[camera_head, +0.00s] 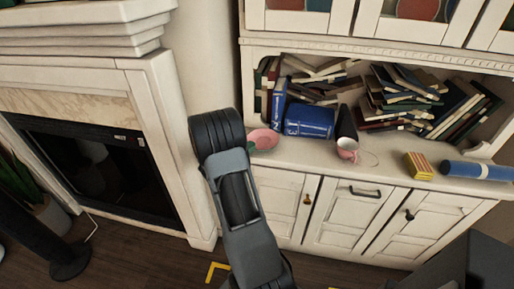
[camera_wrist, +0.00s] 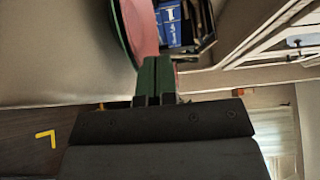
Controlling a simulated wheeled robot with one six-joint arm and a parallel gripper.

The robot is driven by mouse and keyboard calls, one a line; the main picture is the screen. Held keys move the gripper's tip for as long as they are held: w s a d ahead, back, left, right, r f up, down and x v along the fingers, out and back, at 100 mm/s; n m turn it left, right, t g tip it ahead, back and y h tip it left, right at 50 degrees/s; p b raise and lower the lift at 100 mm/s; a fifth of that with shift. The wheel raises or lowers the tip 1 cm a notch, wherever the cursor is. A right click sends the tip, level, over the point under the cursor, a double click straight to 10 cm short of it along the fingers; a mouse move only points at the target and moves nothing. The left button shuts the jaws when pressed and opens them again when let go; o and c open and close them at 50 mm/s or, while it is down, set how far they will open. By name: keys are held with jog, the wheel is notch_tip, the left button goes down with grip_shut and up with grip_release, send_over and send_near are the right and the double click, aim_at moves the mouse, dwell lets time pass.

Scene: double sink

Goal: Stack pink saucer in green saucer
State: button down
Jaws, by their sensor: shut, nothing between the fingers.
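The pink saucer (camera_head: 264,140) sits on the white cabinet's ledge, just right of my arm, which hides its left part. In the wrist view, the pink saucer (camera_wrist: 143,28) is cut off by the top edge. A dark green curved rim, the green saucer (camera_wrist: 120,30), runs along its left side, directly against it. The pink one appears to lie within the green one, but the view is edge-on and partial. My gripper (camera_wrist: 157,64) is shut and empty, its fingertips close to the saucers' near edge. In the head view my arm hides most of the green saucer.
On the ledge (camera_head: 310,165) stand blue books (camera_head: 308,121), a pink cup (camera_head: 347,149), a yellow-striped box (camera_head: 418,166) and a blue cylinder (camera_head: 477,170). Piled books (camera_head: 400,95) fill the shelf behind. A fireplace (camera_head: 95,165) is at the left.

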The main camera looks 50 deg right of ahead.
jog(key=shift+w, duration=0.1)
jog(key=shift+w+a, duration=0.1)
jog(key=shift+a, duration=0.15)
jog(key=s+a+p, duration=0.1)
jog(key=a, duration=1.2)
jog(key=shift+s+p, duration=0.25)
jog(key=shift+p, duration=0.15)
